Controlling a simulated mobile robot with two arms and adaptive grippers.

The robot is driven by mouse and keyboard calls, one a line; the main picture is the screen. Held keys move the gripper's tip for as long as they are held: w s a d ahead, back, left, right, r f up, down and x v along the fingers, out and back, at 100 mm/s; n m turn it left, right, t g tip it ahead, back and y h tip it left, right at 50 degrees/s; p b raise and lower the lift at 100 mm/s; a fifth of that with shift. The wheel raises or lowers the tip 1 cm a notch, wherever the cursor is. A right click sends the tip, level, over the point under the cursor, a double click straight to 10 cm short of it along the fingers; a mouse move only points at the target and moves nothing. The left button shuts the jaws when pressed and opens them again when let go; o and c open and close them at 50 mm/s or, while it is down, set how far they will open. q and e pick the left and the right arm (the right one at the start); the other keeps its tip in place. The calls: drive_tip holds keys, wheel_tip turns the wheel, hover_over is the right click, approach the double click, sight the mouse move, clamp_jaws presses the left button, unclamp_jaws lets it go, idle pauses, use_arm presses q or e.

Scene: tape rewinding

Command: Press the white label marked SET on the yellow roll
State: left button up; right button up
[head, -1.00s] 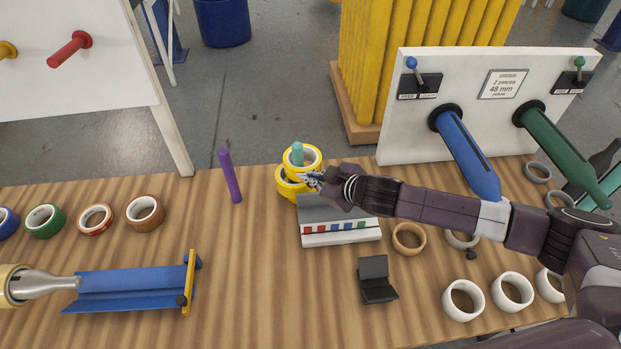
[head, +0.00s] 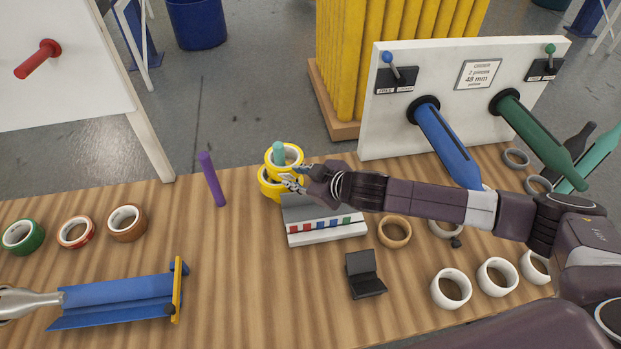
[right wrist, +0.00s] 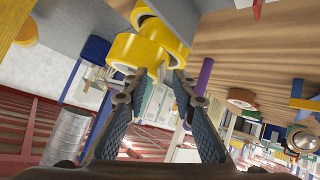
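My right gripper (head: 290,183) is at the right front side of the stack. In the right wrist view the right gripper (right wrist: 156,78) has its fingers apart, with nothing clearly between them. The yellow rolls (right wrist: 160,32) show just beyond the fingertips; whether the tips touch them I cannot tell. I cannot make out a white SET label on either roll.
A grey and white stand with coloured squares (head: 326,226) sits just below my right forearm. A tan ring (head: 394,232), a small black stand (head: 364,274) and white rolls (head: 451,289) lie nearer the front.

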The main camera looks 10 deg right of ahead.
drive_tip(key=v, duration=1.1)
drive_tip(key=shift+f, duration=0.1)
idle(0.5)
